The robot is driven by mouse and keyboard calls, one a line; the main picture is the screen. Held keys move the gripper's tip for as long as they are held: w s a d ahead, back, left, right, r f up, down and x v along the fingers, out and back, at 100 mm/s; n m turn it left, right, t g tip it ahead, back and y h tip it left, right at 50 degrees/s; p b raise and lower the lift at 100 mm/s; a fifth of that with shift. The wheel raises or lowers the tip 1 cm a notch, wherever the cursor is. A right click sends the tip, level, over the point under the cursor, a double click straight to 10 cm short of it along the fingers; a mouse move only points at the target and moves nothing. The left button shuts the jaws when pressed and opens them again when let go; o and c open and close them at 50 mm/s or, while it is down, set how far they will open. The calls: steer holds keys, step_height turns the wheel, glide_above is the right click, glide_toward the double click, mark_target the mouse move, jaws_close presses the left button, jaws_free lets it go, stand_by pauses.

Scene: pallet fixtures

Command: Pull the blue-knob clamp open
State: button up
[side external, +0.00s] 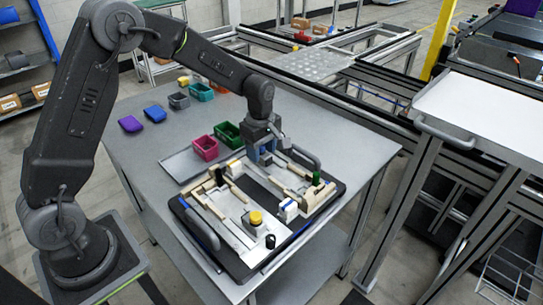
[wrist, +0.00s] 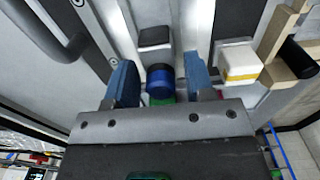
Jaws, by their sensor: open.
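The blue knob (wrist: 160,80) shows in the wrist view between the two blue fingers of my gripper (wrist: 159,68). The fingers are open, one on each side of the knob, with a visible gap on both sides. A green part shows just below the knob, partly hidden by my gripper body. A black block (wrist: 155,38) on a grey mount stands just beyond the knob. In the side view my gripper (side external: 264,158) is low at the far side of the pallet fixture (side external: 235,262), and the blue knob cannot be made out clearly from my fingers.
A yellow knob (side external: 255,217), a black knob (side external: 270,241) and a green knob (side external: 316,178) stand on the fixture. A white block with a yellow stripe (wrist: 239,66) is right of my fingers. Grey handles flank the fixture.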

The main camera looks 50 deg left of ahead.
steer(key=shift+r, duration=0.1)
steer(key=shift+r, duration=3.95)
steer(key=s+d+r+m+t, duration=0.1)
steer(key=s+r+m+t, duration=0.1)
steer(key=s+r+m, duration=0.55)
steer(key=s+d+r+m+t, duration=0.2)
steer(key=s+r+m, duration=0.25)
steer(key=s, duration=0.55)
steer(key=s+f+m+t, duration=0.1)
steer(key=s+m, duration=0.5)
steer(key=s, duration=0.2)
steer(key=shift+d+f+t, duration=0.25)
steer(key=shift+t, duration=0.05)
